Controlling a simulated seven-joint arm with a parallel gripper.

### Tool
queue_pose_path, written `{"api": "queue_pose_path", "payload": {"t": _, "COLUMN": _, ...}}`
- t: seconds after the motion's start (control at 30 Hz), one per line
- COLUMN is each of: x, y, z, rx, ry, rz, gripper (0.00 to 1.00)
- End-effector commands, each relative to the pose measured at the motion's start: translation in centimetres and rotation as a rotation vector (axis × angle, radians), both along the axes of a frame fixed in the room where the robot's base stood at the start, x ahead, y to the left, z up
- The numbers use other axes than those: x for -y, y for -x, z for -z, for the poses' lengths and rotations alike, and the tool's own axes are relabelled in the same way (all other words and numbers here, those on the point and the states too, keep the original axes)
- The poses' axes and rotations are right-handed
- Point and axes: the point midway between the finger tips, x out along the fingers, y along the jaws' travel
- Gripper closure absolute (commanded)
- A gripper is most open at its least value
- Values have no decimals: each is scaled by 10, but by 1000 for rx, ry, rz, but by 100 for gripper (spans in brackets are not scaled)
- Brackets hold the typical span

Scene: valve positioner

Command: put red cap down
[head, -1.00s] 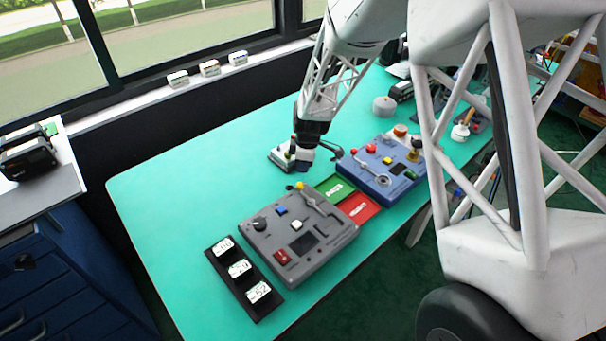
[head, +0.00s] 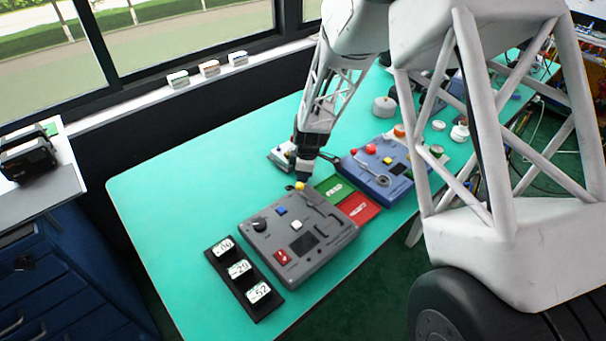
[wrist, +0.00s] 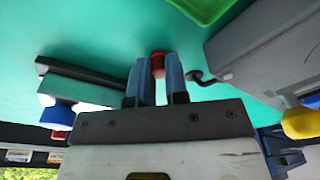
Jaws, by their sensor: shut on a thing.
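The red cap (wrist: 157,65) is between the two blue-grey fingertips of my gripper (wrist: 158,75) in the wrist view. My gripper is shut on it, over the green table top (wrist: 110,30). In the head view my gripper (head: 302,172) points down just behind the yellow-knobbed corner of the grey control box (head: 318,245). The cap cannot be made out there. Whether the cap touches the table is unclear.
A blue control box (head: 375,180) stands to the right, with green (head: 334,190) and red (head: 360,208) panels between the boxes. A small device (head: 281,156) sits close behind my gripper. A black rack (head: 245,280) holds white labels. The table's left part is clear.

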Motion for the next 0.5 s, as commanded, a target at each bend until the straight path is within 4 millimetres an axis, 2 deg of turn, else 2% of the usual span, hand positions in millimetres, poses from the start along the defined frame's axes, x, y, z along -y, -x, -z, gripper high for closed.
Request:
{"api": "queue_pose_path", "payload": {"t": 0.3, "x": 0, "y": 0, "z": 3, "rx": 0, "ry": 0, "rz": 0, "gripper": 100}}
{"api": "queue_pose_path", "payload": {"t": 0.33, "x": 0, "y": 0, "z": 3, "rx": 0, "ry": 0, "rz": 0, "gripper": 83}}
{"api": "queue_pose_path", "payload": {"t": 0.5, "x": 0, "y": 0, "z": 2, "rx": 0, "ry": 0, "rz": 0, "gripper": 60}}
